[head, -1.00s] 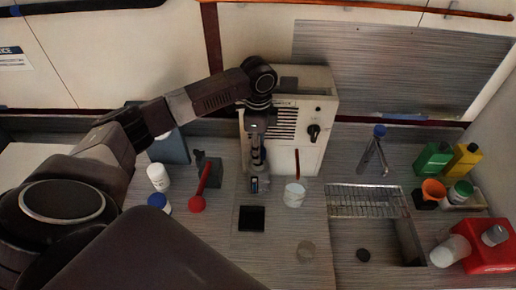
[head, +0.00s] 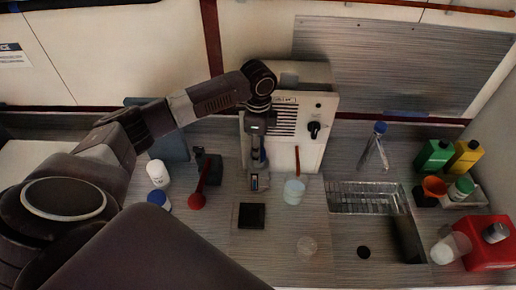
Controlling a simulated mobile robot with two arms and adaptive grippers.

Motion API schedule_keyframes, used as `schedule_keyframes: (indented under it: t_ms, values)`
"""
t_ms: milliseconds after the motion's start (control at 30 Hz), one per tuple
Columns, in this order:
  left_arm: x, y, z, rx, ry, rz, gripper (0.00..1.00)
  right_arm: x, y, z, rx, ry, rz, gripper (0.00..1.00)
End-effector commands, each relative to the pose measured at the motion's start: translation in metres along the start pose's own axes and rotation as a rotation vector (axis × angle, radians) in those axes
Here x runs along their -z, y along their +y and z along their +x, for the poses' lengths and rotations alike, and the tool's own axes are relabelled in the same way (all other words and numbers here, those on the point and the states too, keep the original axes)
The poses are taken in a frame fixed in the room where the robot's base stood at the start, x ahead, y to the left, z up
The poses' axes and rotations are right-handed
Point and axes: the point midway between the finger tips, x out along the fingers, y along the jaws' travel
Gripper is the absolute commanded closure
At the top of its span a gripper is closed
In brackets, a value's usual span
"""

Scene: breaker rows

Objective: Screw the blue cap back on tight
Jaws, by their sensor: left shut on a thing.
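A small white container with a blue cap (head: 158,198) stands on the counter at the left, partly hidden by my arm. My left gripper (head: 255,182) points down in front of the pale machine, well to the right of that container and apart from it. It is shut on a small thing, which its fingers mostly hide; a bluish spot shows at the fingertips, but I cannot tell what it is. My right gripper is not in view.
A white bottle (head: 157,172) and a red-ended tool (head: 198,199) stand near the container. A beaker (head: 293,192) is just right of my gripper, before the machine (head: 311,149). A sink (head: 375,238), coloured bottles (head: 435,156) and a red can (head: 486,244) are at the right.

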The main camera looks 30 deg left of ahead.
Motion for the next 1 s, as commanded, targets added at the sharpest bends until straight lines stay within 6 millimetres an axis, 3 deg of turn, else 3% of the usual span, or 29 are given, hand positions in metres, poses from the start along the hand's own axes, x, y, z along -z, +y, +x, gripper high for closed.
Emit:
schedule_keyframes:
  t_ms: [167, 200, 367, 767, 1000]
  values:
    - [0.0, 0.0, 0.005, 0.0, 0.0, 0.0, 0.87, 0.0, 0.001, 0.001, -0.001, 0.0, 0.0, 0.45]
    - [0.0, 0.0, 0.004, 0.001, 0.0, 0.001, 0.63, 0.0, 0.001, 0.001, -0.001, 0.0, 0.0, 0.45]
    - [0.0, 0.0, 0.004, 0.001, 0.0, 0.001, 0.47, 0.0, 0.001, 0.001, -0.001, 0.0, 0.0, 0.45]
    - [0.0, -0.001, -0.002, 0.004, 0.001, 0.0, 0.47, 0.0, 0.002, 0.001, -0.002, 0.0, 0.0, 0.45]
    - [0.001, -0.002, -0.045, 0.008, 0.004, 0.0, 0.47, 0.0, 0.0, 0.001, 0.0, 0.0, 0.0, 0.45]
